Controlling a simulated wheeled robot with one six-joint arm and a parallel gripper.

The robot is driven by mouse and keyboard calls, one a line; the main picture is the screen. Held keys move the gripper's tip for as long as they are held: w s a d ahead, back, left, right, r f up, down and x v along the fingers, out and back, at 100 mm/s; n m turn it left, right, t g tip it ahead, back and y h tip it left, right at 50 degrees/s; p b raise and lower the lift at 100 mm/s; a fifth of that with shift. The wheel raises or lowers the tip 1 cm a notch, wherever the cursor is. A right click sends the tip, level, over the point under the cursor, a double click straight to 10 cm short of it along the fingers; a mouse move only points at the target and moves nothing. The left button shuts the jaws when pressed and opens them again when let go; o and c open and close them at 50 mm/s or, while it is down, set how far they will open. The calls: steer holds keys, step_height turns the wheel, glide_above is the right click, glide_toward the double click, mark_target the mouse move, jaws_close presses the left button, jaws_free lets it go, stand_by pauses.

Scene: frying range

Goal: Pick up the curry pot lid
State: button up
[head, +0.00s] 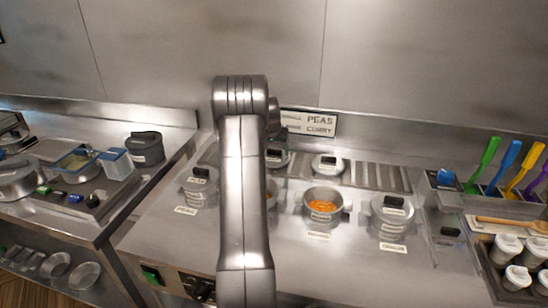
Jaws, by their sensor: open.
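Several pots stand on the steel range. Lidded pots are at the left (197,187) and right (388,216). A pot with orange food (322,206) is open between them, and another open pot is mostly hidden behind my arm. Two loose lids lie at the back by the slats, one in the middle (328,165) and one partly behind my arm (275,159). The dark handles and white labels are too small to read, so I cannot tell which lid is the curry pot's. My gripper is not in view; only my arm links show, crossing the range.
A sign (308,123) reading "PEAS" and "CURRY" is at the back wall. Coloured utensils (507,168) and white-lidded jars (507,249) stand at the right. A left counter (165,166) holds containers. The range's front right is clear.

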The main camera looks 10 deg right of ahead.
steer(key=shift+c, duration=0.2)
steer(key=c, duration=1.1)
steer(key=shift+o, duration=0.2)
steer(key=shift+r, duration=0.1)
